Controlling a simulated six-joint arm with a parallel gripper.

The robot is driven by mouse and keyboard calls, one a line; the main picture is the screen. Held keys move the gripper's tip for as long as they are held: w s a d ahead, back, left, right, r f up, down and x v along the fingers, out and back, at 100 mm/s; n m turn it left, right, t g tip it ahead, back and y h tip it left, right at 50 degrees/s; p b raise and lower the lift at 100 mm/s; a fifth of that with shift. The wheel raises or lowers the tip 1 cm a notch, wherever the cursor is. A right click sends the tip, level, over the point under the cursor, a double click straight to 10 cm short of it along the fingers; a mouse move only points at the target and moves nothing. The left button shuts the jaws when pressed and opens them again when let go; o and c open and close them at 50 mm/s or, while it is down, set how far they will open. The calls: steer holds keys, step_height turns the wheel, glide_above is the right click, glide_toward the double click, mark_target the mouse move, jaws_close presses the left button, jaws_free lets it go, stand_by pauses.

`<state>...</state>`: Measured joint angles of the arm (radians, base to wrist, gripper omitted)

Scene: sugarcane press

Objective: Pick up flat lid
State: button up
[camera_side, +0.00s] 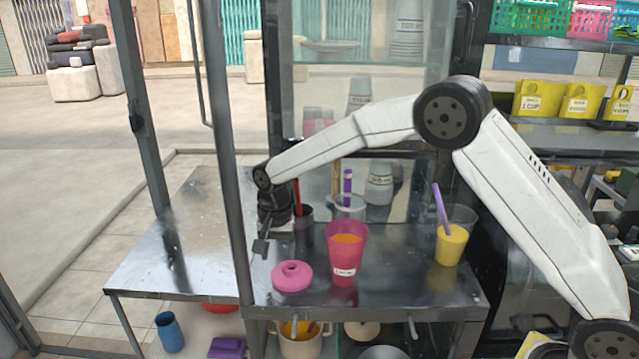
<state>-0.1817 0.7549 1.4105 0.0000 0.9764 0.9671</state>
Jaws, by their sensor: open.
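A pink round lid (292,277) with a raised ring in its middle lies on the metal table, near the front edge. It is the only clearly lid-like thing I see on the tabletop. My gripper (262,246) points down, above and a little left of the pink lid. It is open and apart from the lid, with nothing visible between its fingers. A pink cup (345,262) with orange content and a white label stands upright just right of the lid.
A clear cup (452,240) with yellow drink and a purple straw stands at the right. A dark canister (304,226) and a clear container (349,207) stand behind. A grey post (232,190) rises left of my gripper. The table's left part (175,255) is bare.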

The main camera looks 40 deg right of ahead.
mark_target(279, 271)
steer(key=shift+w+f, duration=0.15)
steer(key=shift+f, duration=2.3)
jaws_close()
